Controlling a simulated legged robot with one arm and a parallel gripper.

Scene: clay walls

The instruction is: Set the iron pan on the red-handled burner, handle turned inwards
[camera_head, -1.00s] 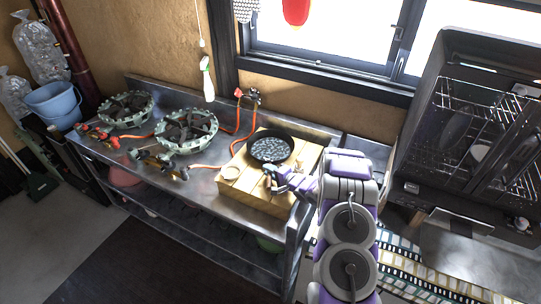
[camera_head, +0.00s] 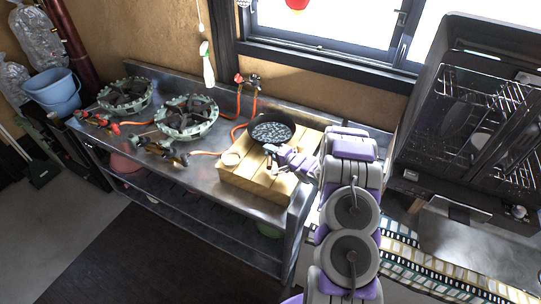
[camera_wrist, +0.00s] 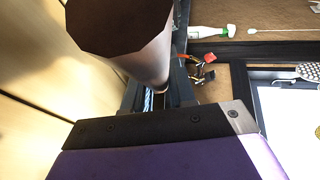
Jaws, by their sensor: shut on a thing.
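The dark iron pan (camera_head: 271,131) is at the wooden box top on the counter's right end in the head view. Whether it touches the wood I cannot tell. My gripper (camera_head: 272,152) is at the pan's near side, shut on its handle. In the wrist view a dark, thick handle (camera_wrist: 125,35) runs down into the jaws (camera_wrist: 163,98); the pan's bowl is mostly hidden there. The red-handled burner (camera_head: 125,95) is the far-left one, with red valve handles (camera_head: 115,128) in front. The second burner (camera_head: 187,117) stands between it and the pan, with dark and brass valves.
The wooden box (camera_head: 250,178) stands on the steel counter (camera_head: 205,180). Orange hoses run behind the burners to wall taps (camera_head: 247,80). A spray bottle (camera_head: 208,65) hangs above. A dark rack cabinet (camera_head: 465,110) is at right.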

